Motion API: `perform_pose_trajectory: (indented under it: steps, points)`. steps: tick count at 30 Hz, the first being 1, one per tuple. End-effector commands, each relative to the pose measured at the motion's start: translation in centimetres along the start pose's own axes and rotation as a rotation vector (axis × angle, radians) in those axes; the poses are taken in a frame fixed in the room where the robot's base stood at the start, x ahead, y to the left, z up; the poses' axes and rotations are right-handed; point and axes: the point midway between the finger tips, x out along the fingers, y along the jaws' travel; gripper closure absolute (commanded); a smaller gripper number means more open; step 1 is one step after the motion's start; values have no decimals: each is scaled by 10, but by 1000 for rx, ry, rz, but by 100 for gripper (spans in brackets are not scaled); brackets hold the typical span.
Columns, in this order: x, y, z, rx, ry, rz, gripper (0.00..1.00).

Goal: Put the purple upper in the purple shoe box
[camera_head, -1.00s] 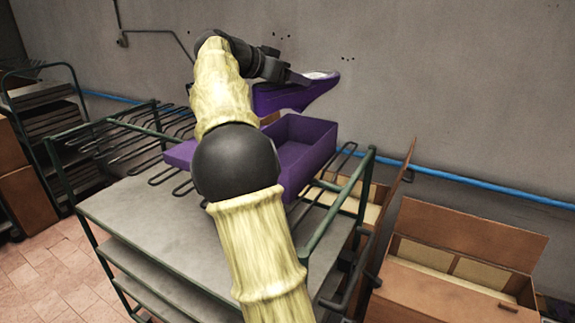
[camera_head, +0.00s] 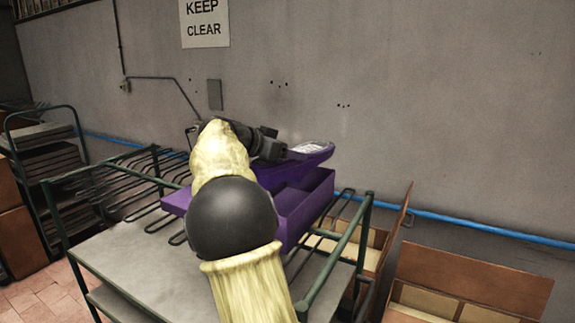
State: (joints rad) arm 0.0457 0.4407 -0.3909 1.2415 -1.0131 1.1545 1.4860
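The purple upper (camera_head: 314,156), with a pale inside, hangs at my gripper (camera_head: 290,153) in the head view. My gripper is shut on its near end, though the fingertips are small and partly hidden. The upper is over the back part of the open purple shoe box (camera_head: 306,206), its lower part overlapping the box's rim in the picture. I cannot tell whether it touches the box. The box stands on the green-framed rack; its left part and much of its inside are hidden behind my arm.
The rack's grey shelf (camera_head: 150,262) is bare at the front left, with metal rods behind it. Open brown cartons (camera_head: 462,279) stand to the right. A grey wall (camera_head: 430,120) with a blue pipe (camera_head: 480,231) is behind. Another rack (camera_head: 50,165) stands at the left.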

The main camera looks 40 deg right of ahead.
Motion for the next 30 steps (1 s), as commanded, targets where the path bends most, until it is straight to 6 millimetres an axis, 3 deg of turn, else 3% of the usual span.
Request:
perform_pose_trajectory:
  steps: [9,30]
  points:
    - [13,0,32,-3,0,0,67]
    - [16,0,40,0,0,0,67]
